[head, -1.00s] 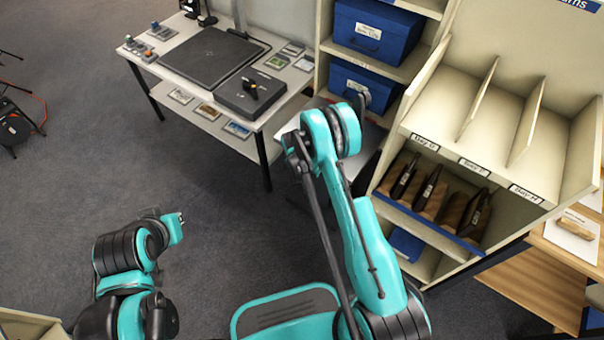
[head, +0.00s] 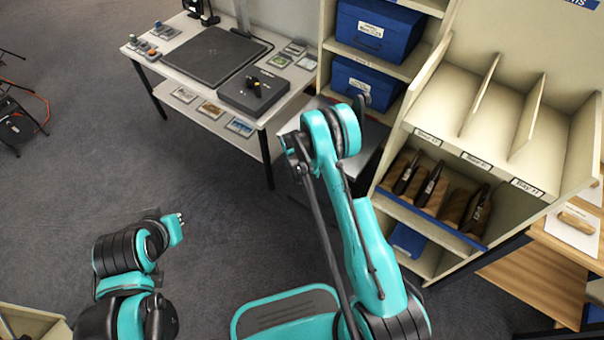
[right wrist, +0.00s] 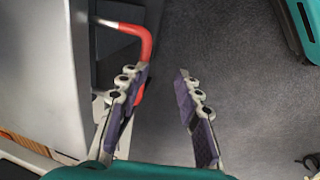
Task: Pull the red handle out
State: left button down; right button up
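The red handle (right wrist: 146,46) shows in the right wrist view as a bent bar, coming from a dark grey fixture at the upper left and turning down. Its lower end passes behind the left finger of my right gripper (right wrist: 162,92). That gripper is open, with only floor visible between its fingers. I cannot tell whether the finger touches the handle. In the head view, my right arm hides the handle and right gripper. My left gripper (head: 176,222) is at the lower left over the floor, too small to read.
A table (head: 185,72) with a black board stands at the upper left. A wooden shelf (head: 540,275) is at the far right.

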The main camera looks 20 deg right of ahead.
dwell(0.3)
notch_tip(320, 180, up, 9)
jog(key=s+a+p, duration=0.1)
jog(key=p, duration=0.3)
jog(key=shift+a+f, duration=0.15)
jog(key=shift+a, duration=0.05)
dwell(0.4)
dwell(0.5)
notch_tip(320, 180, up, 12)
jog(key=s+a, duration=0.1)
jog(key=a, duration=0.1)
jog(key=shift+s+f, duration=0.15)
jog(key=shift+s, duration=0.1)
